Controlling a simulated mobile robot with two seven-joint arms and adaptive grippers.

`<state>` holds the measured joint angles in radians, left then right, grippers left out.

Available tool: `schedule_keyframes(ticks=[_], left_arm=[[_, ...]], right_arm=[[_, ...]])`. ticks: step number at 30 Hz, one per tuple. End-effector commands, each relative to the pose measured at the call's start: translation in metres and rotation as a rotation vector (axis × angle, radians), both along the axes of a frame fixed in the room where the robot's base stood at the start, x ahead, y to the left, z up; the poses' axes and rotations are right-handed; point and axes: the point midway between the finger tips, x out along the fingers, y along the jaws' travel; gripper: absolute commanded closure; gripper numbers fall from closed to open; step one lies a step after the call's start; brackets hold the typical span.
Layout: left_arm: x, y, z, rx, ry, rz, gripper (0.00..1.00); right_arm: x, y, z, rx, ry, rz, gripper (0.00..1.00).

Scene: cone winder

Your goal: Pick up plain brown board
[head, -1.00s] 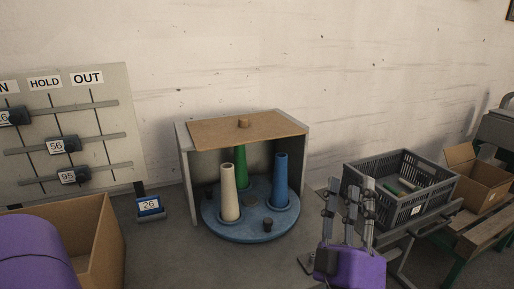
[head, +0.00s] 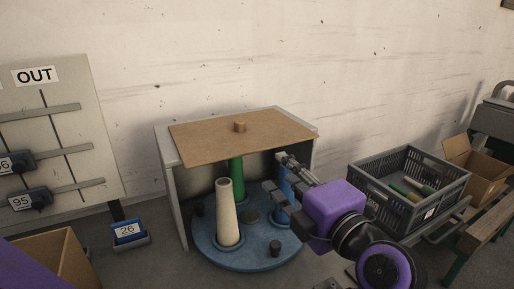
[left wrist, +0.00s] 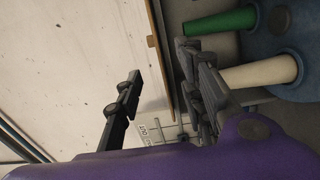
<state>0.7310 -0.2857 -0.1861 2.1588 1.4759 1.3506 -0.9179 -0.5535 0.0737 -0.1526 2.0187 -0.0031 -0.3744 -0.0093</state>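The plain brown board (head: 210,140) lies flat on top of the grey stand, with a small brown knob (head: 240,127) on it. It also shows edge-on as a thin brown strip in the left wrist view (left wrist: 157,75). My left gripper (head: 275,175) is open and empty just in front of the board's front edge, right of the middle. In the left wrist view its fingers (left wrist: 158,62) are apart, with the strip of board seen between them. I cannot tell whether a finger touches the board. My right gripper is not in view.
Under the board, a blue round base (head: 225,257) holds a cream cone (head: 227,210), a green cone (head: 237,175) and a blue cone (head: 284,182), partly hidden by my gripper. A grey crate (head: 372,178) stands right. A blue "26" block (head: 129,231) is left.

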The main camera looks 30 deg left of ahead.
Motion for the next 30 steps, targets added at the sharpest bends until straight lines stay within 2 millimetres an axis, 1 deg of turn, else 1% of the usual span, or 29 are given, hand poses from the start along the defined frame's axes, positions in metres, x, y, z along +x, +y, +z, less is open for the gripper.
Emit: schedule_keyframes(ticks=[6, 15, 18, 24, 30], left_arm=[[0.012, 0.022, 0.001, 0.003, -0.003, 0.003, 0.64], [0.035, 0.06, 0.0, 0.003, -0.002, 0.003, 0.64], [0.04, 0.069, 0.003, 0.004, -0.001, 0.002, 0.64], [0.047, 0.081, 0.002, 0.003, -0.003, 0.001, 0.64], [0.049, 0.083, 0.0, 0.001, -0.002, 0.0, 0.64]], right_arm=[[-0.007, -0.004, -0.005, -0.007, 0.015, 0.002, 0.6], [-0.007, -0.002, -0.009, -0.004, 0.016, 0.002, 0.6], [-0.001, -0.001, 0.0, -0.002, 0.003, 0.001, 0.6], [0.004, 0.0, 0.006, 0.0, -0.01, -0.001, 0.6], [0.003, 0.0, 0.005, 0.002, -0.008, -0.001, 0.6]])
